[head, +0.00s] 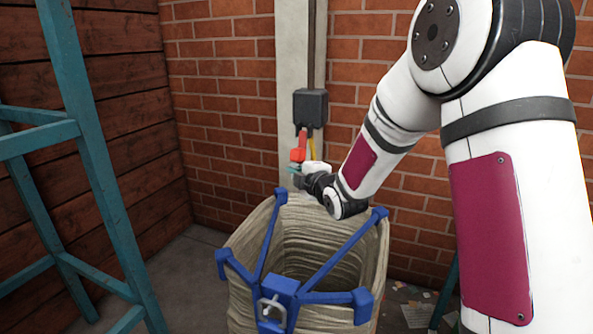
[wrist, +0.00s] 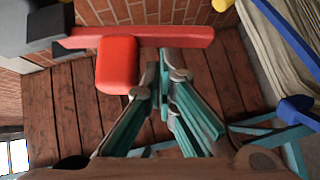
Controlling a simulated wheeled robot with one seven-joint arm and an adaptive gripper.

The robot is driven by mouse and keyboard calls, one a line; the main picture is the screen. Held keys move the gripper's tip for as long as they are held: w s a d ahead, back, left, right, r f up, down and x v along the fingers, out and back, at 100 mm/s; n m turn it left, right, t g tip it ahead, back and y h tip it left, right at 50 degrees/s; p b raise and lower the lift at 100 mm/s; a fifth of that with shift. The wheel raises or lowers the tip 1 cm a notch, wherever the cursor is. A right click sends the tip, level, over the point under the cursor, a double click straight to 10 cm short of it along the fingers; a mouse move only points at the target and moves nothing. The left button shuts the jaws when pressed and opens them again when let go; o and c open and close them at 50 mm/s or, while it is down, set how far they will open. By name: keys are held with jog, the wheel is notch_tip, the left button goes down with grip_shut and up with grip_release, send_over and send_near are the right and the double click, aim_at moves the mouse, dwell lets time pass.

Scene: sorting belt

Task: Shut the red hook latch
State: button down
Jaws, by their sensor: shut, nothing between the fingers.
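The red hook latch (head: 299,148) hangs below a dark grey box on the pale post in the head view. In the wrist view the red latch (wrist: 117,66) shows as a long bar with a stubby block sticking out, running from the dark box at upper left. My gripper (head: 294,171) is at the latch's lower end in the head view, partly hidden by my wrist. In the wrist view my gripper (wrist: 164,62) has its teal fingers together and empty. Their tips are just right of the red block, close to the bar; I cannot tell whether they touch.
The dark grey box (head: 310,107) is fixed to the post. A yellow bar (head: 312,148) hangs beside the latch on the right. A fabric sack on a blue frame (head: 279,292) stands below. A teal metal frame (head: 80,110) stands at the left.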

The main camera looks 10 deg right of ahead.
jog(key=shift+w, duration=0.1)
dwell(0.3)
jog(key=w+n+t+b, duration=0.1)
jog(key=b, duration=0.4)
jog(key=d+f+n+t+b, duration=0.1)
jog(key=b, duration=0.4)
jog(key=shift+w+d+f+b, duration=0.2)
jog(key=shift+w+f+b, duration=0.1)
jog(key=shift+w, duration=0.1)
